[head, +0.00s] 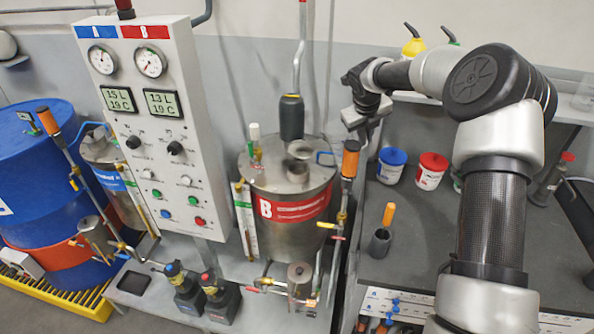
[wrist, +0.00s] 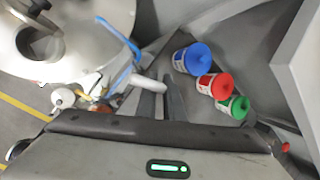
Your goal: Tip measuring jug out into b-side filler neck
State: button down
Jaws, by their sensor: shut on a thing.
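My gripper (head: 362,117) is above and to the right of tank B in the head view. Its dark fingers (wrist: 165,103) are close together in the wrist view. A pale grey piece (wrist: 148,84) shows at the fingertips. It is too small to make out its shape, and I cannot confirm that it is the measuring jug. The rest of what is held is hidden. The b-side filler neck (head: 299,151) stands on top of the steel tank B (head: 290,190). In the wrist view the neck (wrist: 38,40) is at the upper left, apart from the fingers.
A dark cylinder (head: 291,117) on a pipe stands behind the neck. Blue-lidded (head: 392,165) and red-lidded (head: 431,170) tubs stand on the bench. The control panel (head: 145,110) is left.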

jog(key=shift+w+d+m+y, duration=0.15)
jog(key=shift+d+m+y, duration=0.15)
jog(key=shift+d+y, duration=0.45)
jog(key=shift+d+f+y+b, duration=0.15)
jog(key=shift+f+y+b, duration=0.3)
jog(key=shift+f, duration=0.35)
jog(key=shift+d+f+y+b, duration=0.1)
jog(key=shift+f+y+b, duration=0.35)
jog(key=shift+f, duration=0.35)
